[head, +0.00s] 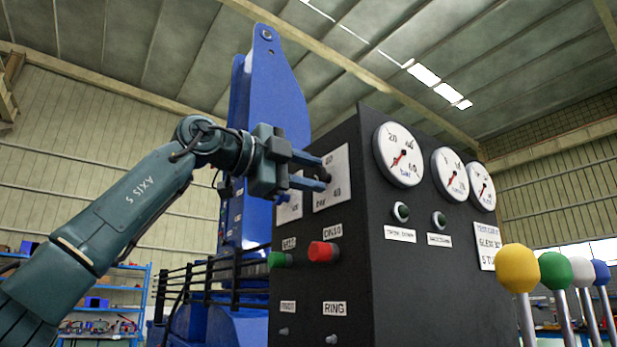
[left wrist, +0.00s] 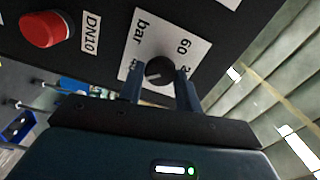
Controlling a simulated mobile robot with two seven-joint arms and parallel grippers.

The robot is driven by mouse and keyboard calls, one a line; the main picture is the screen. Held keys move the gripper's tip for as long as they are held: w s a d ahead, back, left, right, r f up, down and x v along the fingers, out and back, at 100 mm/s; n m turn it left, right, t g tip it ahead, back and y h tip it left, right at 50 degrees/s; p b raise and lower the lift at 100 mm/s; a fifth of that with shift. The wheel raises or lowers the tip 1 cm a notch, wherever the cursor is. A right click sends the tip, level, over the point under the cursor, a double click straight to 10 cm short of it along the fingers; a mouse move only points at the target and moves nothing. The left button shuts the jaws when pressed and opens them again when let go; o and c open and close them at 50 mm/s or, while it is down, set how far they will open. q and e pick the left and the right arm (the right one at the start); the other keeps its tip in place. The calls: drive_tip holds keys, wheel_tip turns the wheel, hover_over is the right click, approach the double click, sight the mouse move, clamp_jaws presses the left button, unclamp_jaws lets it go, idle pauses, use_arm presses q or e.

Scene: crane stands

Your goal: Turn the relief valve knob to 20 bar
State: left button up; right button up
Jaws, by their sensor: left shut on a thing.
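The relief valve knob (left wrist: 159,71) is a small round black knob with a light pointer line. It sits on a white dial plate marked "bar" (left wrist: 178,36) on the side of the black control cabinet. In the left wrist view my left gripper (left wrist: 160,84) has one finger on each side of the knob and is shut on it. In the head view my left gripper (head: 325,175) reaches in from the left to the dial plate (head: 338,198), where 40 can be read. The fingers hide most of the knob there. My right gripper is not in view.
Below the plate are a red button (head: 323,251) and a green button (head: 280,259). The cabinet front (head: 420,270) carries several round gauges. Levers with coloured balls, one yellow (head: 517,268), stand at the lower right. A railing (head: 210,285) runs at the left.

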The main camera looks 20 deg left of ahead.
use_arm(q)
drive_tip(key=n+b, duration=0.1)
drive_tip(key=n, duration=0.2)
drive_tip(key=shift+n, duration=0.4)
drive_tip(key=n, duration=0.4)
drive_tip(key=shift+a+b, duration=0.1)
drive_tip(key=shift+b, duration=0.3)
drive_tip(key=shift+r+n, duration=0.1)
drive_tip(key=shift+n, duration=1)
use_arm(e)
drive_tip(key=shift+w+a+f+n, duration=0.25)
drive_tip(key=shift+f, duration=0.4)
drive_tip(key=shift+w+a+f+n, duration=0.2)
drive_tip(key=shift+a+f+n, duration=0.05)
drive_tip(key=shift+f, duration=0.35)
use_arm(q)
drive_tip(key=o, duration=1)
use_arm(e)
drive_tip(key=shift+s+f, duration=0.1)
